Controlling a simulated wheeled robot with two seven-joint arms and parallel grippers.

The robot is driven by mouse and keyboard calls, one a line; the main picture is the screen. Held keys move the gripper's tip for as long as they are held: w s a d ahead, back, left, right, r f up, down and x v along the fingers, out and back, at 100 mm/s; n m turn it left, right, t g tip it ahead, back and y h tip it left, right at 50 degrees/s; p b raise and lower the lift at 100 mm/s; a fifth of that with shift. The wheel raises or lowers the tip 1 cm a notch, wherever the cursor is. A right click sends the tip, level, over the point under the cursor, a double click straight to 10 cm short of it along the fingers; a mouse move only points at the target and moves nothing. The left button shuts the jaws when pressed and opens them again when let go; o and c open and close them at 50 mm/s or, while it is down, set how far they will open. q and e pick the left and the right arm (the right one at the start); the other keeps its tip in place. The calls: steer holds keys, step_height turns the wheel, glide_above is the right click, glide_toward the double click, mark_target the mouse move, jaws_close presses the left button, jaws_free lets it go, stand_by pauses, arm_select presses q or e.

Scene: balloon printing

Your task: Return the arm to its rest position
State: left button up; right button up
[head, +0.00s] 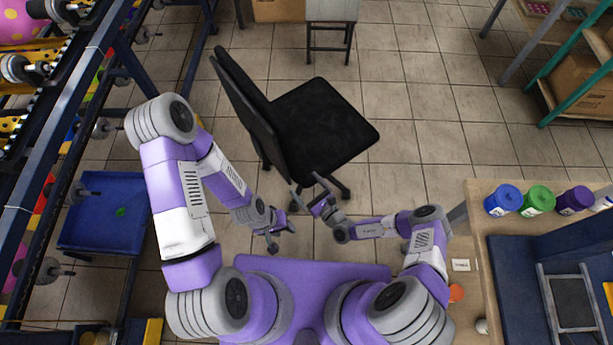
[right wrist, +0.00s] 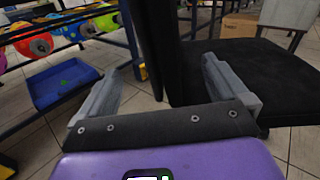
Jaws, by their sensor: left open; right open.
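My left gripper (head: 283,238) is open and empty, low over the tiled floor in front of my purple body in the head view. My left arm (head: 182,205) bends up and then back down to it. My right gripper (head: 305,188) is just above and to the right of the left one, close to the black chair's base. My right arm (head: 385,228) reaches inward to the left. In the right wrist view the right gripper (right wrist: 163,90) has its fingers spread wide with nothing between them, facing the chair.
A black office chair (head: 315,120) stands directly ahead of both grippers. A machine with colored rollers (head: 40,68) and a blue bin (head: 100,215) are at left. A wooden table (head: 470,210) with several colored jars (head: 538,198) is at right. Tiled floor (head: 425,130) is clear right of the chair.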

steer(key=s+r+n+g, duration=0.3)
steer(key=s+n+g, duration=1.1)
steer(key=s+g, duration=0.3)
steer(key=s+d+n+h, duration=0.4)
steer(key=d+n+h, duration=0.2)
steer(key=d, duration=0.3)
steer(key=w+d+r+n+t+h, duration=0.2)
steer(key=w+d+r+n+t, duration=0.1)
steer(key=d+r+t, duration=0.1)
steer(key=shift+r+n, duration=0.35)
steer(key=shift+n, duration=0.05)
steer(key=shift+w+d, duration=0.1)
